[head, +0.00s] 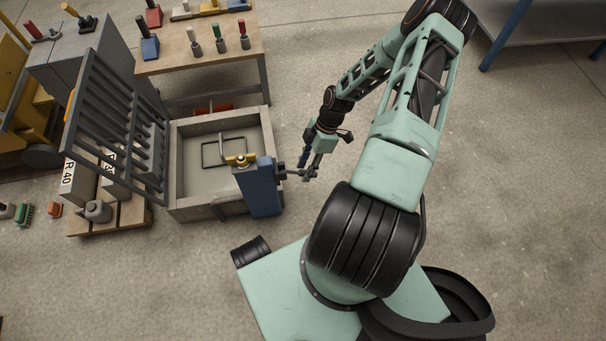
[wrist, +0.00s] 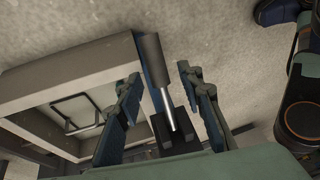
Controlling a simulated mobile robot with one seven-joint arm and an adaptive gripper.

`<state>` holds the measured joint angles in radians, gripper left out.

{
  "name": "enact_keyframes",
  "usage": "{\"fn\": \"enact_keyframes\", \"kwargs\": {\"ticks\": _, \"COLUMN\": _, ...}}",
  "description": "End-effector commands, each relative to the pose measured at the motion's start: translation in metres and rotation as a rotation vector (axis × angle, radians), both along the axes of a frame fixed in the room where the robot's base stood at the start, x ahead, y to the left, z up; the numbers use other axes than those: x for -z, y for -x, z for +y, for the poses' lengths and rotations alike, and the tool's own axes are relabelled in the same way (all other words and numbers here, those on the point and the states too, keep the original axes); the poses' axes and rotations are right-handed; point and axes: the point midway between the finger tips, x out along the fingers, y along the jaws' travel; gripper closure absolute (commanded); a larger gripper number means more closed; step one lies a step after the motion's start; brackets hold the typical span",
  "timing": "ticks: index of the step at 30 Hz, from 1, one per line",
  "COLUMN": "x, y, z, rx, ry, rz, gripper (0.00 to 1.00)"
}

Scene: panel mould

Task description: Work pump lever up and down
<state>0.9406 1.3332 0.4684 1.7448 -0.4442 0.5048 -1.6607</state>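The pump is a blue upright box (head: 259,187) with a yellow fitting on top, at the right wall of the mould. Its lever (head: 291,173) sticks out to the right, toward my gripper (head: 312,166). In the wrist view the lever (wrist: 165,100) is a bright metal rod with a dark grey grip, rising from a black block (wrist: 178,139). My gripper (wrist: 160,77) is open, with one finger on each side of the lever. Gaps show between the fingers and the rod. The head view is too small to show any contact.
The concrete mould box (head: 178,205) holds a wire frame (head: 212,154); a dark grate (head: 115,125) leans at its left. A wooden workbench (head: 178,65) with several hand tools stands behind. The floor right of the pump is clear up to my base.

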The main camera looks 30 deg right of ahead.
Motion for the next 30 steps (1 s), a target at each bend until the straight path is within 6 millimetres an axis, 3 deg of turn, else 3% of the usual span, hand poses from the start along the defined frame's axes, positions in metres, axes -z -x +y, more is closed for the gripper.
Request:
{"fn": "enact_keyframes", "kwargs": {"ticks": 6, "x": 0.021, "y": 0.002, "z": 0.009, "rx": 0.000, "ry": 0.001, "rz": -0.001, "gripper": 0.66}}
{"fn": "enact_keyframes", "kwargs": {"ticks": 16, "x": 0.023, "y": 0.002, "z": 0.010, "rx": 0.000, "ry": 0.002, "rz": -0.001, "gripper": 0.66}}
{"fn": "enact_keyframes", "kwargs": {"ticks": 25, "x": 0.023, "y": 0.002, "z": 0.010, "rx": 0.000, "ry": 0.001, "rz": -0.001, "gripper": 0.99}}
{"fn": "enact_keyframes", "kwargs": {"ticks": 30, "x": 0.023, "y": 0.002, "z": 0.010, "rx": 0.000, "ry": 0.001, "rz": 0.000, "gripper": 1.00}}
